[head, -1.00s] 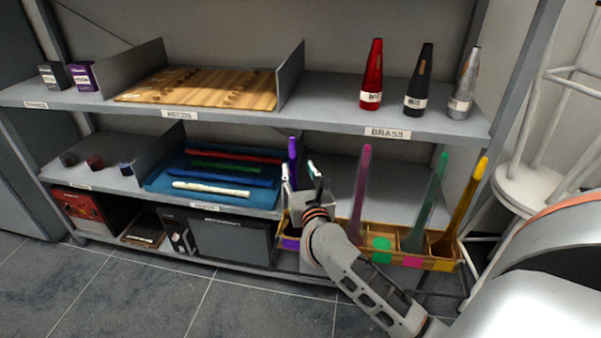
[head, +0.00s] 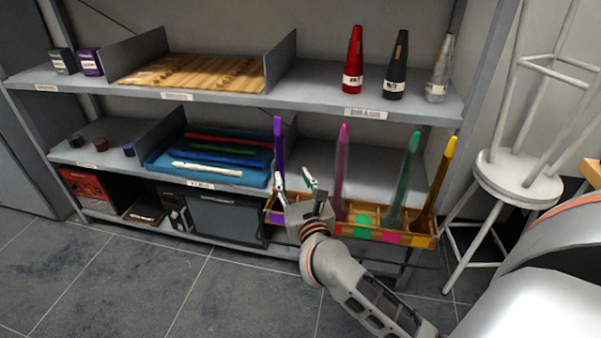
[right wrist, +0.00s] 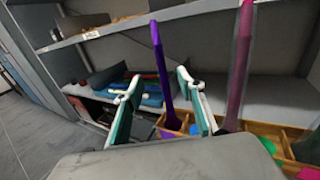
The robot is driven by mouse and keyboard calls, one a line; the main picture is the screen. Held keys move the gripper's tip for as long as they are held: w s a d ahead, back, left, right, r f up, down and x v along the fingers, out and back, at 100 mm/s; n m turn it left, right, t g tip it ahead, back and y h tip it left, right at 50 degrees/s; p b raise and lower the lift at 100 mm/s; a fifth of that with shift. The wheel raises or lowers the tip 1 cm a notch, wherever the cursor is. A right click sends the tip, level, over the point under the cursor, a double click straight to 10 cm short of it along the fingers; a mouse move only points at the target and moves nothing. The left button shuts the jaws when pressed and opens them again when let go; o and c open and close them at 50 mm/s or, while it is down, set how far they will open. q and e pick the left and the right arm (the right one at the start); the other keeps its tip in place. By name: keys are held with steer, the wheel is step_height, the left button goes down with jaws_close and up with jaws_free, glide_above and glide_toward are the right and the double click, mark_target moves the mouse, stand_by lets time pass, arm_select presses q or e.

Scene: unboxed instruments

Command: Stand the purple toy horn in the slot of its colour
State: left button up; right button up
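The purple toy horn (head: 278,150) stands nearly upright at the left end of a wooden slotted rack (head: 350,230). A purple patch (head: 277,217) marks that end of the rack's front. In the right wrist view the horn (right wrist: 161,75) shows between and beyond my fingers, its base in the leftmost compartment by the purple patch (right wrist: 168,134). My right gripper (head: 293,176) is open, its fingers well apart, in front of the horn. It also shows in the right wrist view (right wrist: 158,82), with clear space around the horn. My left gripper is out of view.
Pink (head: 341,175), green (head: 407,180) and yellow (head: 440,180) horns stand in the rack to the right. The shelf board above carries red, black and silver cones (head: 395,65). A blue tray (head: 260,165) lies left of the rack. A white stool (head: 520,175) stands at right.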

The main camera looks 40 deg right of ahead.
steer(key=s+a+n+y, duration=0.1)
steer(key=s+a, duration=0.3)
steer(key=a, duration=0.2)
steer(key=s+a+r+y, duration=0.1)
steer(key=s+a, duration=0.2)
steer(key=a, duration=0.3)
steer(key=shift+s+n+t+y, duration=0.35)
steer(key=shift+n+t+y, duration=0.05)
